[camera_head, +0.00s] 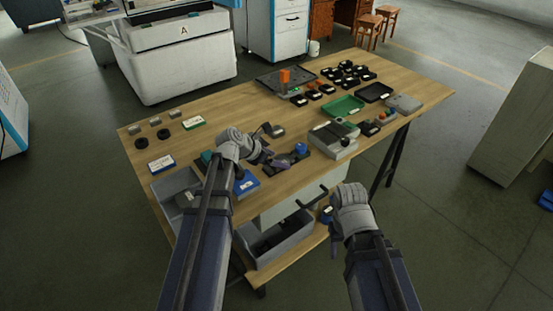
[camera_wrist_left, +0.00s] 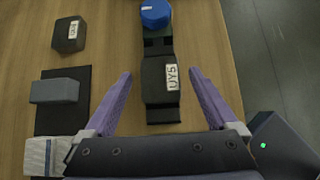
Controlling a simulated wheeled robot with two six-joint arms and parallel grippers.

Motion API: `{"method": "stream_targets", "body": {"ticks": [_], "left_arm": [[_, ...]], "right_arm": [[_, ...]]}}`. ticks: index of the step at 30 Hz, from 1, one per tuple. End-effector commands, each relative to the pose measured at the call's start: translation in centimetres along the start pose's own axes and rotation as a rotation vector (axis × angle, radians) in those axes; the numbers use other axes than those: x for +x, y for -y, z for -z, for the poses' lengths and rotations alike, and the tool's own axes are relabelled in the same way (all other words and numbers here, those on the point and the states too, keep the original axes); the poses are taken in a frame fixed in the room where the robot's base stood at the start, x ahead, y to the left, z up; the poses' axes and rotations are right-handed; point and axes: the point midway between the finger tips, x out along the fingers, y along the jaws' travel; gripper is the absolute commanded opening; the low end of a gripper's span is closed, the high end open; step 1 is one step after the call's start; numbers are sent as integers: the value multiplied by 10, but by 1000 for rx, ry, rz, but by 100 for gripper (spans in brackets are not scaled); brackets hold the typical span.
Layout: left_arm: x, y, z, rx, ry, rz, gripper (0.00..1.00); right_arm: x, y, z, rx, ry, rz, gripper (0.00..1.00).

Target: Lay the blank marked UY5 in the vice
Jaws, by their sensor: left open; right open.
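The blank marked UY5 (camera_wrist_left: 160,82), a dark block with a white label, lies on the dark bed of the vice (camera_wrist_left: 163,115) in the left wrist view. The vice's blue knob (camera_wrist_left: 155,14) is at its far end; it also shows in the head view (camera_head: 301,148). I cannot tell whether the blank touches the jaws. My left gripper (camera_wrist_left: 160,95) is open, its purple fingers apart on either side of the blank and not touching it. In the head view my left gripper (camera_head: 284,161) is over the vice. My right gripper (camera_head: 312,198) is open and empty off the table's front edge.
A dark labelled block (camera_wrist_left: 69,35) and a grey block (camera_wrist_left: 55,91) on a dark mat lie left of the vice.

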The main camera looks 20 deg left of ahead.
Motion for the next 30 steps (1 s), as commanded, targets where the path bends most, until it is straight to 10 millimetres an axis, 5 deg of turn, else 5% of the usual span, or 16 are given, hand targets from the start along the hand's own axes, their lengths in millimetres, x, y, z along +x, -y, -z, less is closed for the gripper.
{"method": "stream_targets", "body": {"ticks": [15,30], "left_arm": [[-99,1,-3,-2,0,-2,92],[-115,6,0,35,-11,9,92]], "right_arm": [[-72,-7,-4,1,0,0,50],[-83,-8,-5,1,0,0,50]]}}
